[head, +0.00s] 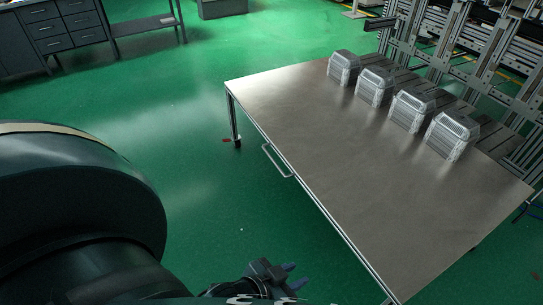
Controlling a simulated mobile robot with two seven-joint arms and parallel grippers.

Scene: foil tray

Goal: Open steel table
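My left gripper (297,275) is low in the picture, left of the table's near end and apart from the handle. Its two dark fingers look spread, with nothing visible between them. The bottom edge of the picture cuts off part of it. My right gripper is not in view.
Several foil tray stacks (375,87) stand in a row along the table's far right side, beside a metal rack frame (440,45). A dark drawer cabinet (55,32) and bench (145,24) stand at the back left. The green floor (190,110) left of the table is clear.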

